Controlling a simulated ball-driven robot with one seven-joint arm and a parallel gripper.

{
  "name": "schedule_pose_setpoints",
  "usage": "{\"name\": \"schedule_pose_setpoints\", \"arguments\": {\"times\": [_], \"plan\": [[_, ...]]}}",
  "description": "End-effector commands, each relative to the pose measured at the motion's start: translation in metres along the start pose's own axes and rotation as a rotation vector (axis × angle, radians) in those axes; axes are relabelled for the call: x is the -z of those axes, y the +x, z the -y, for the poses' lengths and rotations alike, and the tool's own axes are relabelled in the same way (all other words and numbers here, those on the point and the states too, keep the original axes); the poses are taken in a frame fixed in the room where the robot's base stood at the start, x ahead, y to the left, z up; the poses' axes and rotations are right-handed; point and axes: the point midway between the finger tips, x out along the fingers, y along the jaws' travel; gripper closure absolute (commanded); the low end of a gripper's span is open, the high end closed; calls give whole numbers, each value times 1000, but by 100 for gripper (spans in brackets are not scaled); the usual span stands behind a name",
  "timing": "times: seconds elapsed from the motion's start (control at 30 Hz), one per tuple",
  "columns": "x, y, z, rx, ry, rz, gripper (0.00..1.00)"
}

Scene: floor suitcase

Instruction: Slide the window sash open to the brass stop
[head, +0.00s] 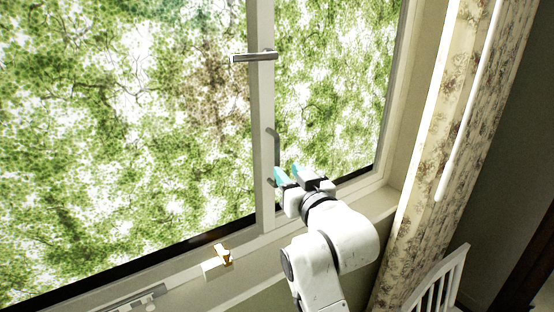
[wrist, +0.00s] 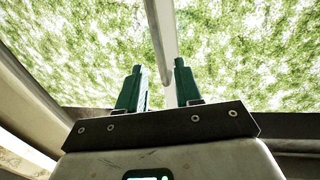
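The window sash (head: 262,110) shows its pale upright stile between two glass areas. A grey upright pull handle (head: 276,148) is on its right side. The brass stop (head: 222,252) sits low on the sill, left of the stile. My gripper (head: 287,173) is at the lower end of the pull handle, its teal fingertips apart. In the wrist view the fingers (wrist: 159,85) are open, and a pale upright bar (wrist: 160,40) runs down between them in the picture. I cannot tell whether the bar is the handle or the stile, or whether a finger touches it.
A lever handle (head: 253,57) sticks out from the stile higher up. A flowered curtain (head: 455,130) hangs at the right, with a white chair back (head: 437,285) below it. A grey metal piece (head: 137,300) lies on the sill at lower left.

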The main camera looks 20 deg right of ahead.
Motion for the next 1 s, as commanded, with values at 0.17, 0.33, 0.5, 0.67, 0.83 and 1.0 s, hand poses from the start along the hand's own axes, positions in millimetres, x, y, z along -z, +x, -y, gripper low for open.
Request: {"name": "schedule_pose_setpoints", "arguments": {"times": [0.17, 0.33, 0.5, 0.67, 0.83, 1.0], "plan": [[2, 33, 0, 0, 0, 2, 66], [1, 57, 0, 0, 0, 2, 66], [0, 71, 0, 0, 0, 2, 66], [-1, 75, 0, 0, 0, 2, 66], [-1, 75, 0, 0, 0, 2, 66], [-1, 75, 0, 0, 0, 2, 77]]}}
